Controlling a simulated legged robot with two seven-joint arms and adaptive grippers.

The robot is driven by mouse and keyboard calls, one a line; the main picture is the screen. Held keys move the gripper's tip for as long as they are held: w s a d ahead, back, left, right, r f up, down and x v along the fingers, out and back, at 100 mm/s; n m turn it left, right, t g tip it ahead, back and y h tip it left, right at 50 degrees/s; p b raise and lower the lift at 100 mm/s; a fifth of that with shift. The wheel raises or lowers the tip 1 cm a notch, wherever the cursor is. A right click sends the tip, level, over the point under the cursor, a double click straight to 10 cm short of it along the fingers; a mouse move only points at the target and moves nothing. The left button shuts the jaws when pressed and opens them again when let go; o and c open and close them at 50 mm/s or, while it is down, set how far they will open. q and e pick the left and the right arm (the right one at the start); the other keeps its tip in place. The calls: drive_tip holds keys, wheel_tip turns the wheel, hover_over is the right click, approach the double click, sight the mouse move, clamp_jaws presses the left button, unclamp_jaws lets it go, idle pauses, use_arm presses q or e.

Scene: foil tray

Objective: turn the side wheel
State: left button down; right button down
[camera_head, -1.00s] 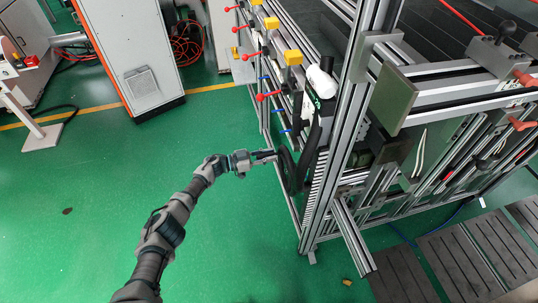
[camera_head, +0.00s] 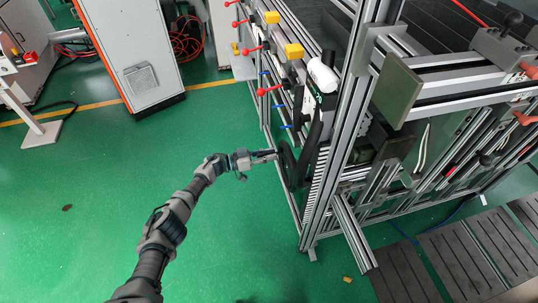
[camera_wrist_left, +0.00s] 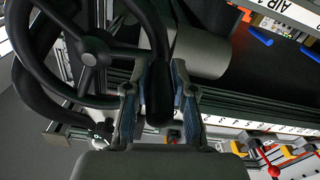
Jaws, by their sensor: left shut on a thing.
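The side wheel (camera_head: 286,167) is a black handwheel on the near corner of the aluminium-profile frame. In the left wrist view its rim, spokes and grey hub (camera_wrist_left: 91,58) show at the upper left. A black cylindrical grip (camera_wrist_left: 160,95) stands between the two blue-padded fingers of my left gripper (camera_wrist_left: 159,108). My left gripper is shut on this grip. In the head view my left gripper (camera_head: 266,156) reaches the wheel from the left, and the grip itself is hard to make out. My right gripper is not in view.
The aluminium frame post (camera_head: 331,150) rises just right of the wheel. Red knobs (camera_head: 262,91) and yellow blocks (camera_head: 294,51) line the frame's side. A white cabinet (camera_head: 128,50) stands at the back left. The green floor (camera_head: 100,210) around my arm is clear.

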use_arm(q)
drive_tip(key=c, duration=1)
unclamp_jaws()
drive_tip(key=shift+w+a, duration=0.15)
drive_tip(key=v, duration=1.2)
drive_tip(key=shift+a, duration=0.1)
